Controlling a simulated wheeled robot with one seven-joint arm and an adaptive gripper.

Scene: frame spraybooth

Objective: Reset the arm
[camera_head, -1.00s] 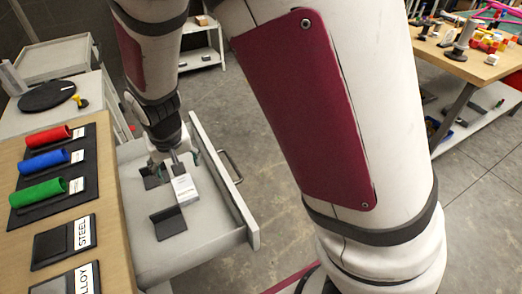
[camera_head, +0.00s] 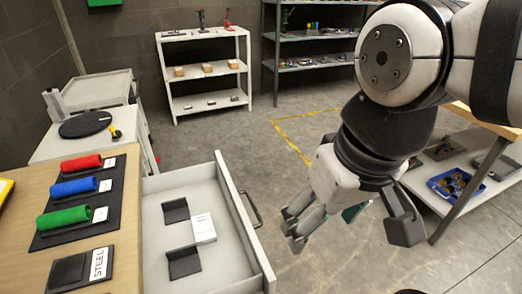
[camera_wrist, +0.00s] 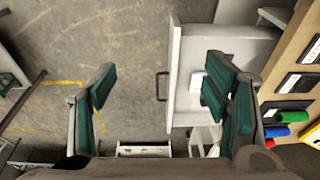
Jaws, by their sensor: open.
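My gripper (camera_head: 345,225) is open and empty in the head view. It hangs over the floor to the right of the open drawer (camera_head: 155,225), clear of it. In the wrist view its two green-padded fingers (camera_wrist: 158,92) are spread wide apart, with floor and the drawer's handle side between and beyond them. The right finger partly covers the box in the wrist view (camera_wrist: 197,82).
Red (camera_head: 81,163), blue (camera_head: 74,187) and green (camera_head: 64,217) cylinders lie on a black board on the wooden bench at left. A white shelf (camera_head: 203,35) stands at the back. A table with a blue bin (camera_head: 455,185) below is at right. Floor between is open.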

